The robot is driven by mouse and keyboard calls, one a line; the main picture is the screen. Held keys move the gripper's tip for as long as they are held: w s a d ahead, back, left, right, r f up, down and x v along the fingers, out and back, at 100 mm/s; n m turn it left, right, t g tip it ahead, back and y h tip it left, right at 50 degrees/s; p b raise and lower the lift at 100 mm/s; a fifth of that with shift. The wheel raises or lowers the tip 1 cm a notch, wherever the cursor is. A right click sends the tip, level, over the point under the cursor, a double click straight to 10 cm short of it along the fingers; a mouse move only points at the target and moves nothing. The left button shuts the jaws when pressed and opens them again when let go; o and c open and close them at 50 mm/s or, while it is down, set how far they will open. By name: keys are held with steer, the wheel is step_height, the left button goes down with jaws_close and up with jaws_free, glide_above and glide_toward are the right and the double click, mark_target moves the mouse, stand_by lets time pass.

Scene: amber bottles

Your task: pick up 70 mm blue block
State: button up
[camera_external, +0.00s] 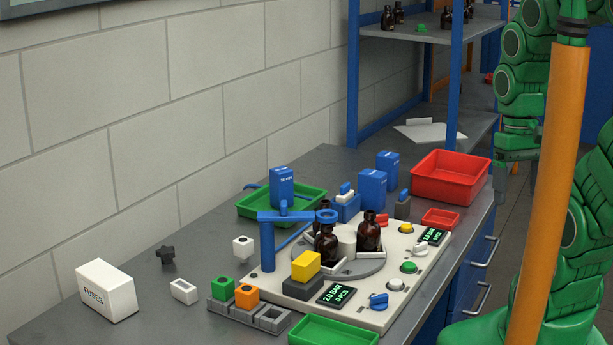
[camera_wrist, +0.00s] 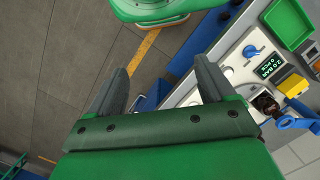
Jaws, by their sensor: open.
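Three blue blocks with small white labels are in the external view. One block (camera_external: 282,187) stands upright in the green tray, and one (camera_external: 372,189) stands behind the turntable. A third block (camera_external: 388,168) stands just behind the second. The labels are too small to tell which reads 70 mm. My gripper (camera_external: 516,165) is at the right, beyond the red bins and apart from all three blocks. In the wrist view my gripper (camera_wrist: 160,66) has its grey fingers wide apart with nothing held; no blue block is clearly seen there.
A white fixture plate (camera_external: 427,275) carries a turntable with brown bottles, a blue post arm (camera_external: 267,243) and knobs. A large red bin (camera_external: 451,190) and small red tray (camera_external: 440,219) stand right of the blocks. A shelf rack (camera_external: 353,75) rises behind.

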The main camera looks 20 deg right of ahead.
stand_by(0.6)
steer(key=w+d+f+n+t+h, duration=0.1)
steer(key=w+d+t, duration=0.25)
steer(key=w, duration=0.95)
steer(key=w+d+t+h, duration=0.1)
steer(key=w+d+t, duration=0.3)
steer(key=w, duration=0.9)
steer(key=w+d+f+n+t+h, duration=0.15)
steer(key=w+d, duration=0.45)
steer(key=w, duration=0.8)
steer(key=w+a+f+n+t+y, duration=0.1)
steer(key=w+a+t+y, duration=0.1)
steer(key=w, duration=0.4)
steer(key=n+y, duration=0.5)
steer(key=y, duration=0.6)
glide_toward(378, 174)
steer(key=x, duration=0.4)
steer(key=shift+t, duration=0.3)
steer(key=shift+x, duration=3.95)
steer(key=shift+d+f, duration=0.1)
steer(key=c, duration=1.3)
